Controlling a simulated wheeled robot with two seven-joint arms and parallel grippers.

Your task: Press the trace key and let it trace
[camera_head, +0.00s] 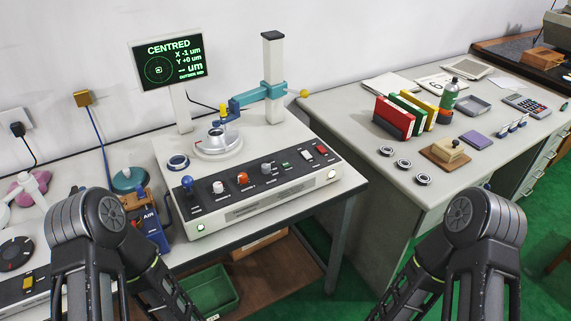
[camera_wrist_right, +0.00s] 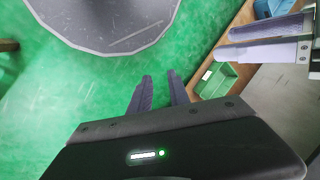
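The measuring machine (camera_head: 255,200) stands on the left bench. Its front panel carries a blue-knobbed lever (camera_head: 188,184), several knobs, small pale keys (camera_head: 308,155) and a red key (camera_head: 321,149); the key labels are too small to read. A ring (camera_head: 216,133) sits on the round stage (camera_head: 218,149), with the blue probe (camera_head: 233,107) over it. The monitor (camera_head: 168,62) reads CENTRED, X -1 um, Y +0 um, and dashes for the third value. My right gripper (camera_wrist_right: 158,90) is open and empty above the floor. Part of my left gripper (camera_wrist_right: 268,30) shows at the right wrist view's edge; its opening is unclear.
A dark ring (camera_head: 178,162) lies on the machine's left top. Several rings (camera_head: 403,164), binders (camera_head: 394,116) and a bottle (camera_head: 449,93) stand on the right desk. A green bin (camera_head: 210,290) is below the bench. The air unit (camera_head: 150,225) stands left of the machine.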

